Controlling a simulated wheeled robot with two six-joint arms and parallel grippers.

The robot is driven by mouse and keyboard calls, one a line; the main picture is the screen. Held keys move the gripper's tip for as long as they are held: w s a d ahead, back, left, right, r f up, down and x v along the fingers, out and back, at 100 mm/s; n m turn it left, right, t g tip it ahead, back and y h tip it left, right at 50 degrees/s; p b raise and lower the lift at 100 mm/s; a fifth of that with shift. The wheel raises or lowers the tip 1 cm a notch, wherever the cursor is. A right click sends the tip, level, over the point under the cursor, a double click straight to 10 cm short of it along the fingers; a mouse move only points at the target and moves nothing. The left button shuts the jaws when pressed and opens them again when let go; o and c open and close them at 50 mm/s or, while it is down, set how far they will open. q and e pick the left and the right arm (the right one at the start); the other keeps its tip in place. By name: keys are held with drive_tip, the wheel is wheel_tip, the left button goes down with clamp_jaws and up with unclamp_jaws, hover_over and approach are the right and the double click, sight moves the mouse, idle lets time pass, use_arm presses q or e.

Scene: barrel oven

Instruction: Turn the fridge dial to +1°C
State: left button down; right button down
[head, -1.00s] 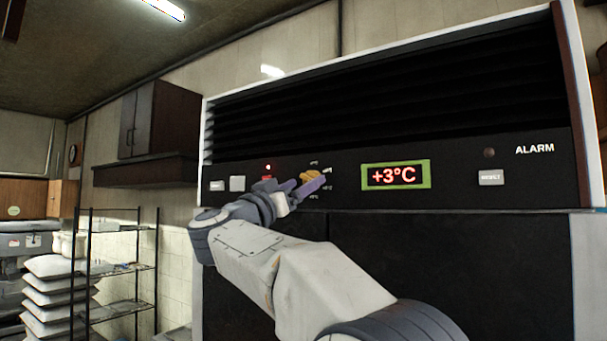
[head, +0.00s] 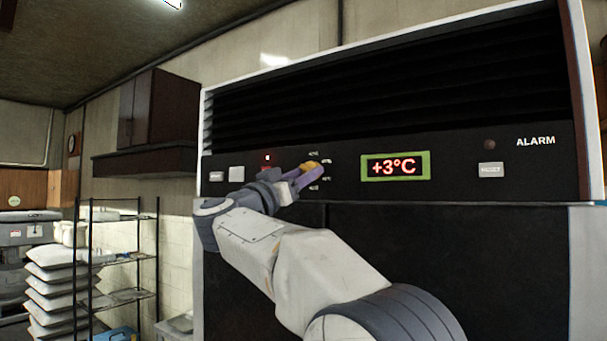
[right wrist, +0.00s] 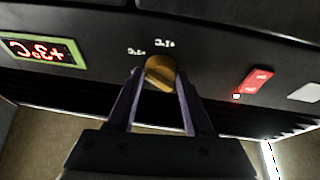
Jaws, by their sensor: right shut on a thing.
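The fridge dial (head: 313,166) is a yellow-brown knob on the black control panel, partly hidden by my gripper in the head view. The right wrist view shows the dial (right wrist: 159,73) between my two fingers. My right gripper (head: 308,174) is shut on the dial. Small temperature marks surround the dial, too small to read fully. The display (head: 395,167) in a green frame right of the dial reads +3°C; it also shows, upside down, in the right wrist view (right wrist: 43,50). My left gripper is not in view.
A red switch (right wrist: 254,80) with a lit light and a pale button (head: 236,173) are left of the dial in the head view. A RESET button (head: 490,169) is at the right. A wire shelf (head: 120,262) and stacked white sacks (head: 52,285) stand at the left.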

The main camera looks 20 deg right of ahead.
drive_tip(key=m+g+p, duration=0.1)
drive_tip(key=m, duration=0.2)
drive_tip(key=m+g+p, duration=0.1)
drive_tip(key=m, duration=0.2)
drive_tip(key=m+g+h+p, duration=0.1)
drive_tip(key=m+g+p, duration=0.1)
drive_tip(key=shift+w+a+r+m, duration=0.2)
drive_tip(key=shift+w+r+m, duration=0.05)
drive_tip(key=shift+r+m, duration=0.15)
drive_tip(key=shift+m+g+y+p, duration=0.15)
drive_tip(key=shift+m+g+p, duration=0.6)
drive_tip(key=shift+m, duration=0.8)
drive_tip(key=shift+m+g+y+p, duration=0.15)
drive_tip(key=shift+m+g+p, duration=0.6)
drive_tip(key=shift+m, duration=0.8)
drive_tip(key=shift+c, duration=1.6)
unclamp_jaws()
drive_tip(key=b+v, duration=0.1)
drive_tip(key=v, duration=0.9)
drive_tip(key=shift+a, duration=0.25)
drive_tip(key=shift+s, duration=0.1)
drive_tip(key=shift+a, duration=0.1)
